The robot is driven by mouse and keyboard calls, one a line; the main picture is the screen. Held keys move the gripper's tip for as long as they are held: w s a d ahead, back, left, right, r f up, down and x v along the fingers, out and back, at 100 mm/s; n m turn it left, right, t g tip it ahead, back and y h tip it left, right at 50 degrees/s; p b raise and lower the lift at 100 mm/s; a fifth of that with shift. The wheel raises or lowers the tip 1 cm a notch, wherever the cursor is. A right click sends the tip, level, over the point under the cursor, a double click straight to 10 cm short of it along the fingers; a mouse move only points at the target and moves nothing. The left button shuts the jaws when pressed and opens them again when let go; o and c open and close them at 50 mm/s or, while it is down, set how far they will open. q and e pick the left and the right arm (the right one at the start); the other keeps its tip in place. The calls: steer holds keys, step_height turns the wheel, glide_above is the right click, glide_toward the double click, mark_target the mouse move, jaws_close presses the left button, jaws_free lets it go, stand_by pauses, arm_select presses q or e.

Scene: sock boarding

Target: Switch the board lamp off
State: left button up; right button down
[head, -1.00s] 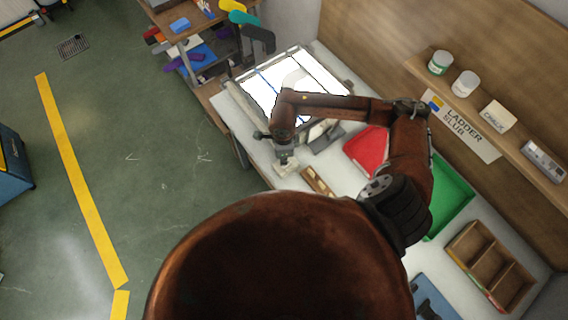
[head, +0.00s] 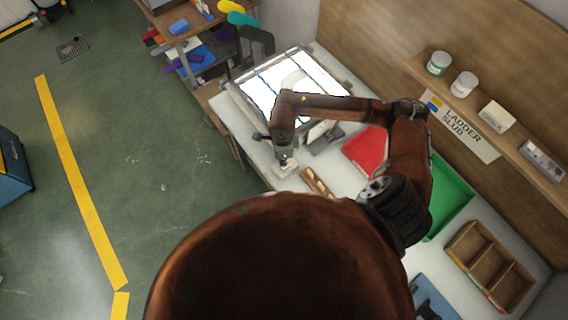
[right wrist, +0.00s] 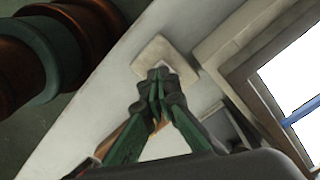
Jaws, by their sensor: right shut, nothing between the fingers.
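The board lamp (head: 290,84) is a flat panel in a frame on the bench, and it glows bright white. Its lit edge also shows at the right of the right wrist view (right wrist: 292,75). A small cream switch block (head: 283,172) sits on the bench near its left edge. In the right wrist view the block (right wrist: 148,51) has a small pale rocker at its middle, partly hidden by my fingertips. My right gripper (right wrist: 158,74) is shut and empty, with its tips over or against that rocker; contact is unclear. My left gripper is out of view.
A red tray (head: 366,150), a green tray (head: 452,200) and a wooden divided box (head: 490,262) stand along the bench. A wooden piece (head: 317,181) lies close to the switch block. A shelf (head: 500,135) with jars runs along the back wall.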

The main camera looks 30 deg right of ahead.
steer(key=shift+f+b, duration=1)
steer(key=shift+f, duration=0.2)
stand_by(0.8)
steer(key=shift+r, duration=0.2)
steer(key=shift+r+p, duration=1.75)
steer(key=shift+r, duration=1.65)
